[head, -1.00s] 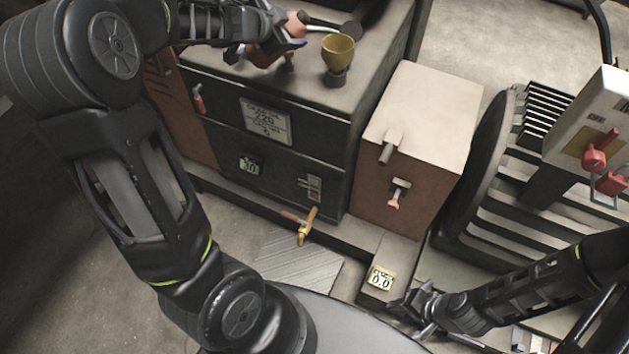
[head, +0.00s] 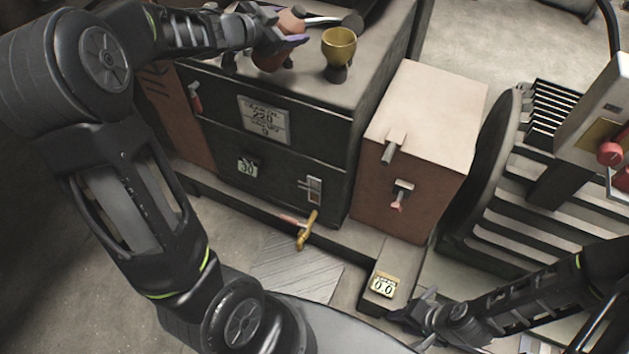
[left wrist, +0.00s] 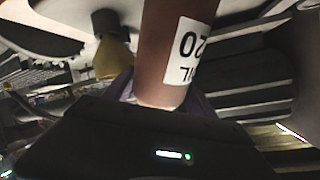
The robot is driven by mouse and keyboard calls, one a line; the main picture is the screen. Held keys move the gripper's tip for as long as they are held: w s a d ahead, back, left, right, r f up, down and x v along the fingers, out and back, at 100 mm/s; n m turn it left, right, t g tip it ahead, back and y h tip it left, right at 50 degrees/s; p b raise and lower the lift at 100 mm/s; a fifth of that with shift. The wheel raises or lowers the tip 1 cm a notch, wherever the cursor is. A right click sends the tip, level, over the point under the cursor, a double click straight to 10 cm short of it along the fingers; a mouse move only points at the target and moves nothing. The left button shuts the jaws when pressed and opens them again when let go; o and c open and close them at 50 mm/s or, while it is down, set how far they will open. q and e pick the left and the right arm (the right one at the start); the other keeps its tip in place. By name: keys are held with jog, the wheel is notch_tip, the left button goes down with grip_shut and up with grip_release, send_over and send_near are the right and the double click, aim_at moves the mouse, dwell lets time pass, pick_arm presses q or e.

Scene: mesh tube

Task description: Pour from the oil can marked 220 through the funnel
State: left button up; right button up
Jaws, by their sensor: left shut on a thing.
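The reddish-brown oil can (head: 272,60) is in my left gripper (head: 284,43), above the top of the dark cabinet, just left of the funnel. In the left wrist view the can (left wrist: 160,62) fills the middle, with a white label partly showing "OIL" and "20". The yellow funnel (head: 339,46) stands upright on a dark neck on the cabinet top. The funnel also shows behind the can in the left wrist view (left wrist: 107,60). The can's spout and any flow cannot be made out. My right gripper (head: 412,327) is low at the right, empty, its fingers apart.
A small display (head: 383,285) reads about 0.0. A ribbed machine (head: 530,200) fills the right.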

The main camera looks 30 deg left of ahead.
pick_arm(q)
jog(key=shift+f+b, duration=0.25)
jog(key=shift+b, duration=0.3)
jog(key=b, duration=0.1)
jog(key=f+n+t+b, duration=0.1)
jog(key=shift+w+d+h+b, duration=0.15)
jog(key=shift+h+b, duration=0.15)
jog(key=shift+h, duration=0.1)
jog(key=shift+t+b, duration=0.3)
jog(key=shift+b, duration=0.1)
jog(key=shift+d+r, duration=0.1)
jog(key=shift+r, duration=0.05)
